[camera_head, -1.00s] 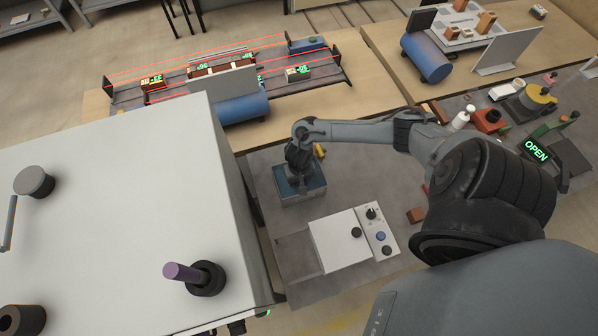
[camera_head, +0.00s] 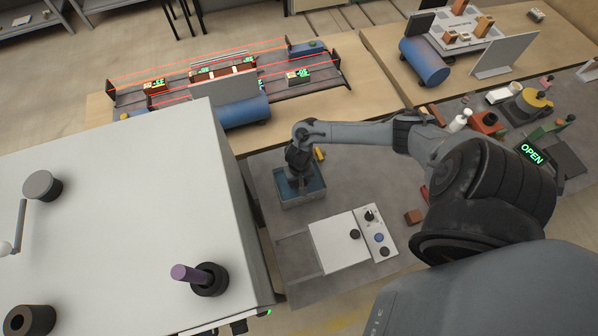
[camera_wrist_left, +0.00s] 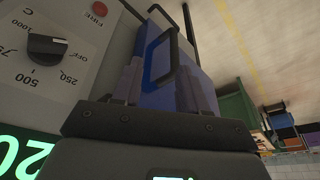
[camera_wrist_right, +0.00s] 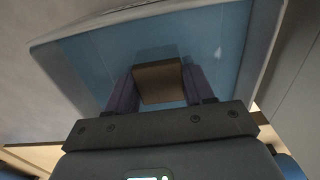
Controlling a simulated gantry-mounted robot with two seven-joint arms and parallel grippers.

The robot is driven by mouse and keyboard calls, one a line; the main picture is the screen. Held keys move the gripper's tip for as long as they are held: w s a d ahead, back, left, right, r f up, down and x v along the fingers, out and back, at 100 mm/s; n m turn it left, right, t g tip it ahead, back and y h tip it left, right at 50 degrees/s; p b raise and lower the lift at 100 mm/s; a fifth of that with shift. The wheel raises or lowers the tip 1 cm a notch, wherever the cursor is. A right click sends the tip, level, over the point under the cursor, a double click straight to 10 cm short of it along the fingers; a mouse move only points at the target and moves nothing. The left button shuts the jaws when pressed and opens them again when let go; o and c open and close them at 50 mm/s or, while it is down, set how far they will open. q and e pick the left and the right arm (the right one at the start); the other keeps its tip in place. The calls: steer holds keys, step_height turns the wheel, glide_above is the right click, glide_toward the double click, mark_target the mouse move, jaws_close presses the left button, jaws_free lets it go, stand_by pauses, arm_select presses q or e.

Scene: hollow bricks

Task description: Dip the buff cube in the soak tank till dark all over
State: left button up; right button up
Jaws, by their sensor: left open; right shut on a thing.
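The soak tank (camera_head: 313,196) is a small blue open box on the grey bench. My right gripper (camera_head: 299,186) points down into it. In the right wrist view my right gripper (camera_wrist_right: 158,88) is shut on the cube (camera_wrist_right: 158,80), inside the tank's blue walls (camera_wrist_right: 218,50). The cube's visible face is brown; its other faces are hidden, so I cannot tell whether it is dark all over. In the head view the cube is hidden.
A large pale cabinet (camera_head: 110,190) fills the left of the head view. A white control box (camera_head: 342,241) with knobs stands just in front of the tank. A blue cylinder (camera_head: 243,112) lies behind. Loose bricks (camera_head: 413,217) and an OPEN sign (camera_head: 532,153) are to the right.

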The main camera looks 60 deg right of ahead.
steer(key=shift+r+p, duration=2.2)
steer(key=shift+p, duration=0.45)
step_height(320, 180, up, 4)
steer(key=p, duration=0.4)
steer(key=shift+f, duration=0.25)
steer(key=shift+r, duration=1.2)
